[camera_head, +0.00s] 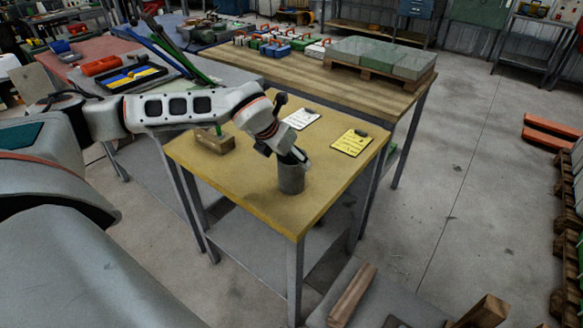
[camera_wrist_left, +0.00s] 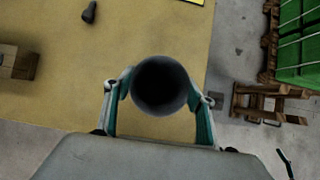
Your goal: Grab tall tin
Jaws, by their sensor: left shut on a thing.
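The tall tin (camera_head: 291,178) is a grey, open-topped cylinder standing upright on the yellow-topped table (camera_head: 250,215), near its front right edge. My left gripper (camera_head: 292,160) reaches over it from the left and above. In the left wrist view the tin (camera_wrist_left: 160,86) shows its dark round mouth between the two green-lined fingers of my left gripper (camera_wrist_left: 160,100). The fingers are shut on the tin's sides. The tin's base looks to be at the table top, but I cannot tell whether it touches. My right gripper is not in view.
A wooden block (camera_head: 214,141) with a green upright stands at the table's left. A white clipboard (camera_head: 300,118) and a yellow clipboard (camera_head: 351,142) lie behind the tin. The front left of the table is clear. A wooden-topped bench (camera_head: 330,85) stands behind.

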